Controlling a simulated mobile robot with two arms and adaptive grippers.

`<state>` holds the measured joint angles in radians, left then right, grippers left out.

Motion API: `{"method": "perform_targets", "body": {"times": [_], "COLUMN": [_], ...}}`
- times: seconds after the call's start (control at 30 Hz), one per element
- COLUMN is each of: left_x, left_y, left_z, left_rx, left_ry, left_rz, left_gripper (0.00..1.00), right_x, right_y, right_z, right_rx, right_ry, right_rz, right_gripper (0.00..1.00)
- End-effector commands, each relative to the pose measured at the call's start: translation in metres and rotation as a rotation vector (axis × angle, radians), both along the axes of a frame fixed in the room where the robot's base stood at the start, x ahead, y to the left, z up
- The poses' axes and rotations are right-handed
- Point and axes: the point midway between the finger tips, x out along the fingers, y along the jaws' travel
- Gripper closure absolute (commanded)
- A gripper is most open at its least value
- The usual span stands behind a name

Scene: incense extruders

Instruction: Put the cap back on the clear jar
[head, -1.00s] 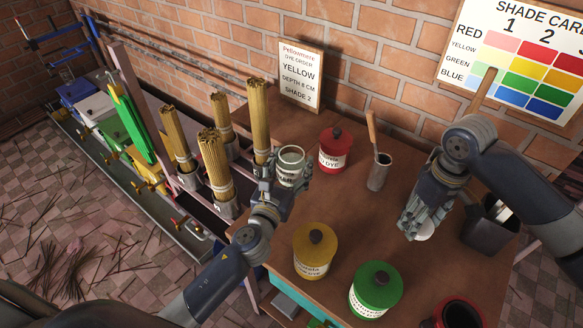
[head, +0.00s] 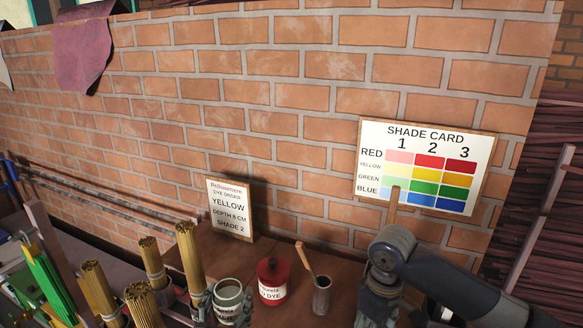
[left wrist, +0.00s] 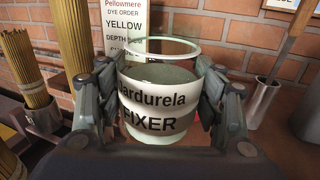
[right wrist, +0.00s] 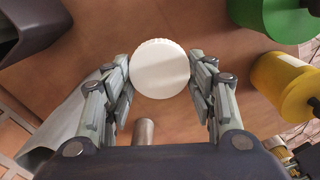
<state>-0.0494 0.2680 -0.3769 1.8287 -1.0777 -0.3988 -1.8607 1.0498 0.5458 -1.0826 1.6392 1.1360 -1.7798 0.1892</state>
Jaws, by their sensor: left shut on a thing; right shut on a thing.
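The clear jar (left wrist: 160,101), labelled "Jardurela FIXER", stands upright and open-topped between the fingers of my left gripper (left wrist: 160,100). In the head view the jar (head: 231,302) shows near the bottom edge, with my left gripper (head: 203,305) at its side. My right gripper (right wrist: 160,85) is shut on the round white cap (right wrist: 160,68), its fingers at the cap's two sides. In the head view my right arm's wrist shows at the lower right, but the cap is hidden.
A red dye jar (head: 272,282) and a metal cup (head: 321,294) with a wooden-handled tool stand right of the clear jar. Incense bundles (head: 98,290) stand left. Green (right wrist: 275,18) and yellow (right wrist: 283,85) dye jars show in the right wrist view. A brick wall closes the back.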

Motion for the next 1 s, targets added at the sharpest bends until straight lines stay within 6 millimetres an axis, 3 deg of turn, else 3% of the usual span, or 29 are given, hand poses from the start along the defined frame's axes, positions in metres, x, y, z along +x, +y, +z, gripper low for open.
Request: {"method": "perform_targets", "body": {"times": [0.03,0.1,0.47,0.53,0.77,1.0], "left_x": [0.001,0.001,0.001,-0.01,-0.052,-0.113], "left_y": [0.0,0.0,0.0,-0.001,-0.002,0.002], "left_z": [0.017,0.03,0.071,0.058,0.044,0.033], "left_rx": [0.001,0.001,0.0,-0.003,-0.01,-0.015], "left_ry": [-0.008,-0.008,-0.007,-0.003,-0.003,0.0], "left_rz": [-0.001,-0.001,-0.002,-0.003,-0.002,0.007], "left_gripper": [0.87,0.87,0.87,0.87,0.87,0.87], "right_x": [0.0,0.0,0.0,-0.004,-0.024,-0.06], "right_y": [0.0,0.0,0.0,-0.002,-0.009,-0.02], "right_z": [0.014,0.026,0.066,0.058,0.06,0.06], "right_rx": [0.001,0.001,0.0,0.002,0.011,0.019], "right_ry": [-0.001,-0.001,0.0,-0.002,-0.012,-0.015], "right_rz": [0.0,0.0,0.0,-0.027,-0.162,-0.364], "right_gripper": [0.55,0.55,0.55,0.55,0.55,0.55]}}
